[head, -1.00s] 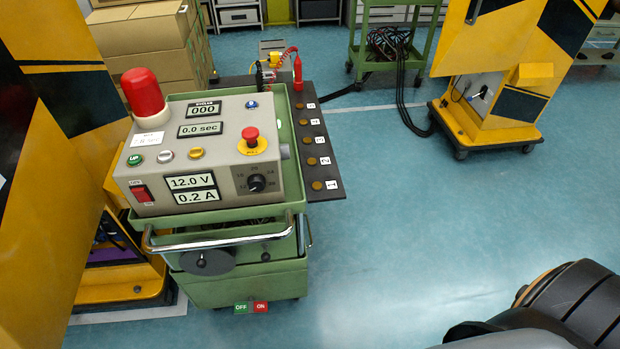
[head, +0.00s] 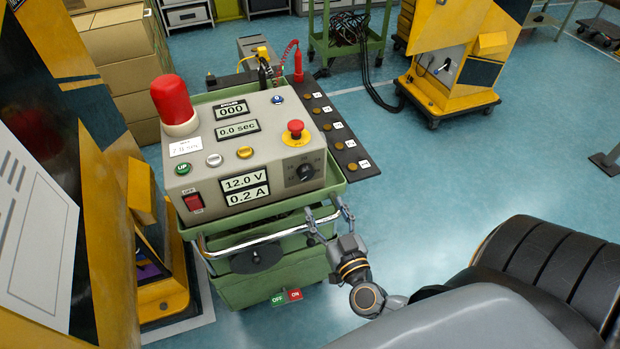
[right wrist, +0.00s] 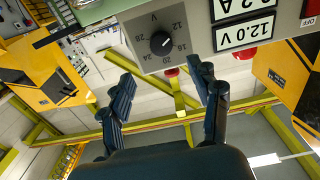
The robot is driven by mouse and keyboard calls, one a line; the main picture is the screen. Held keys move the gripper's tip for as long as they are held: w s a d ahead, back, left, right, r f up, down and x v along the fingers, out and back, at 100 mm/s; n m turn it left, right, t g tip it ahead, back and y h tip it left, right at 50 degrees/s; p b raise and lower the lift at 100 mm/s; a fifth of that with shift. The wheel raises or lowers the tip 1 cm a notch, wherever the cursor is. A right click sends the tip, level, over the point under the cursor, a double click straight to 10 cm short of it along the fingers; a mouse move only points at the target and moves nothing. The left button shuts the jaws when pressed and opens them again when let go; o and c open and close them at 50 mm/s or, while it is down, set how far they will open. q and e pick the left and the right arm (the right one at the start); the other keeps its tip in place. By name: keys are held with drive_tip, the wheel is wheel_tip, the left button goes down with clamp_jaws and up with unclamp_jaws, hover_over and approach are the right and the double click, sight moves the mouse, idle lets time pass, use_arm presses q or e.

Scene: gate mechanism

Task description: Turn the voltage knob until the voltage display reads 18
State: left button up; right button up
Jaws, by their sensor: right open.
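The voltage knob (head: 305,171) is a black dial on the front right of the beige control box (head: 270,190). It also shows in the right wrist view (right wrist: 160,43), upside down, with a number scale around it. The voltage display (head: 241,181) reads 12.0 V, and it shows inverted in the right wrist view (right wrist: 246,34). My right gripper (head: 328,221) is open and empty, in front of and below the knob, near the cart handle. In the right wrist view its spread fingers (right wrist: 163,95) lie apart from the knob. My left gripper is not in view.
A chrome handle (head: 262,242) runs across the green cart's front below the box. A red emergency button (head: 295,130) sits above the knob, and a red switch (head: 194,202) is at the lower left. Open blue floor lies right of the cart.

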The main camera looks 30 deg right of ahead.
sight(307, 176)
drive_tip(key=x, duration=0.9)
drive_tip(key=shift+w+a, duration=0.1)
drive_tip(key=shift+w, duration=0.75)
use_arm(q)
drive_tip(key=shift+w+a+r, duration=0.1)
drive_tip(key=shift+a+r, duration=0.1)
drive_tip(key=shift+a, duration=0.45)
use_arm(e)
drive_tip(key=c, duration=1.2)
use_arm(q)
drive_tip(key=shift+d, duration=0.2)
use_arm(e)
drive_tip(key=shift+o, duration=0.2)
